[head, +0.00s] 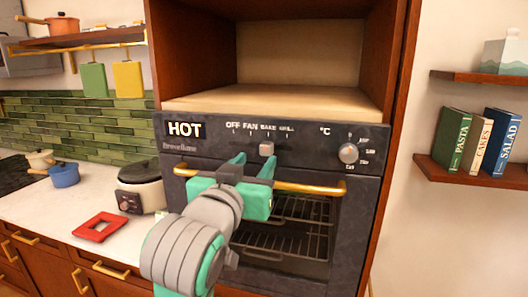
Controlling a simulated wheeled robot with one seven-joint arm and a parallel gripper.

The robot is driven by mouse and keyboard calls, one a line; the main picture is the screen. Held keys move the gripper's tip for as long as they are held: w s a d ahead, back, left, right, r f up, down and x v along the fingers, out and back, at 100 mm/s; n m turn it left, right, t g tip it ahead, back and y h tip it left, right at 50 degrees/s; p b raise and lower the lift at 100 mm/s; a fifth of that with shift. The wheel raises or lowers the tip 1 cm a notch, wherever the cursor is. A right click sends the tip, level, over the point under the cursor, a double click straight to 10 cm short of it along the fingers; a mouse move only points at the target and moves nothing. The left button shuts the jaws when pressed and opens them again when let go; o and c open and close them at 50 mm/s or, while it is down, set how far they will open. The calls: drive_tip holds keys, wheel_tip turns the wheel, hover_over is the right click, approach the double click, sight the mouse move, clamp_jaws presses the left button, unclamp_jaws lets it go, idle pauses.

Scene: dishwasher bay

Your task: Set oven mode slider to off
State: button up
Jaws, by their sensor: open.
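The oven mode slider (267,149) is a small light-grey knob on the dark oven control panel (210,150). It sits below the label row OFF, FAN, BAKE, GRILL, under the BAKE mark. My gripper (254,164) has teal fingers and is open, with its fingertips just below and on either side of the slider. I cannot tell whether a finger touches it. The panel's left display reads HOT. A round temperature knob (348,152) sits at the panel's right.
A brass oven handle (312,188) runs across the door just behind my gripper. The oven window (300,225) shows wire racks. An empty cabinet niche (300,55) is above. A rice cooker (141,188) and red trivet (99,226) stand on the left counter.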

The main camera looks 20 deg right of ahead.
sight(265, 150)
drive_tip(key=x, duration=0.7)
drive_tip(key=shift+w+d, duration=0.2)
drive_tip(key=shift+w, duration=0.15)
clamp_jaws()
